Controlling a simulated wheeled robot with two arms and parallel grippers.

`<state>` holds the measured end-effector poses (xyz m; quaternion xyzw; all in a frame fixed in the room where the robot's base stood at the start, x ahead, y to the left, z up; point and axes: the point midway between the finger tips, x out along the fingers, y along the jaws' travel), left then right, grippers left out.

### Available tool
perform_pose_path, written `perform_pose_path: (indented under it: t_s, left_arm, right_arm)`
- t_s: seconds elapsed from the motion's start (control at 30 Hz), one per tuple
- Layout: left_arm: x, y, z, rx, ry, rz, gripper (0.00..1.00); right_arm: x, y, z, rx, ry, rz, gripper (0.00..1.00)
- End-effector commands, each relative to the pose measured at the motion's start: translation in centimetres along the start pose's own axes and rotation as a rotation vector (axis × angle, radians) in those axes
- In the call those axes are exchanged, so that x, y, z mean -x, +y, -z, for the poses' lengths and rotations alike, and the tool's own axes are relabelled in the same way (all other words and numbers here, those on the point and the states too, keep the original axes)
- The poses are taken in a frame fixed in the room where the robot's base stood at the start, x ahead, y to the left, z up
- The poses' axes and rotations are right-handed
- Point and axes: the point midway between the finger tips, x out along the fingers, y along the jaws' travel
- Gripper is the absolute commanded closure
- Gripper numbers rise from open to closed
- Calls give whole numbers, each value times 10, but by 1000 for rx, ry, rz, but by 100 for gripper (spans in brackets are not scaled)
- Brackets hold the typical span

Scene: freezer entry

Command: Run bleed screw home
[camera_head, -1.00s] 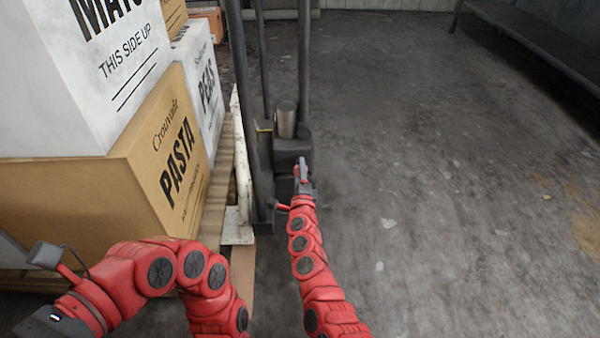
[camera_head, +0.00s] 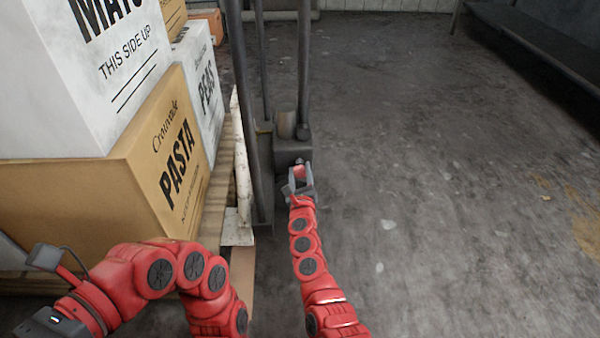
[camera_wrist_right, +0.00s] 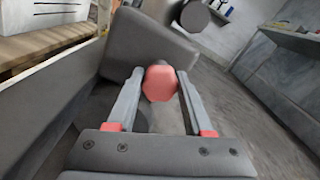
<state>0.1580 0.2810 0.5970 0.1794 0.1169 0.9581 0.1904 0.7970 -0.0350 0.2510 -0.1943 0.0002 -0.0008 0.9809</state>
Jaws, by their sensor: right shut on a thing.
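The bleed screw (camera_wrist_right: 160,84) has a red, many-sided head, seen end-on in the right wrist view. It sits at the dark grey hydraulic block (camera_wrist_right: 150,45) of the pallet truck or stacker. In the head view the red head (camera_head: 299,172) shows small at the front of the block (camera_head: 293,151). My right gripper (camera_wrist_right: 158,80) has one finger on each side of the head and is shut on it; its fingertips also show in the head view (camera_head: 300,170). The screw's shank is hidden.
To the left, a wooden pallet (camera_head: 240,190) carries a pasta carton (camera_head: 90,195) and other boxes. The concrete floor to the right is clear, with a dark bench (camera_head: 550,40) at the back.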

Motion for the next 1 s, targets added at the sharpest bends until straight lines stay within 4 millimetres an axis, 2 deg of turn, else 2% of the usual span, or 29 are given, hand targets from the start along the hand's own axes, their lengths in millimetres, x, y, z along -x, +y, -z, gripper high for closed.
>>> perform_pose_path:
  t_s: [1.0]
  left_arm:
    - [0, 0, 0, 0, 0, 0, 100]
  right_arm:
    - [1, 1, 2, -963, 3, -2, 100]
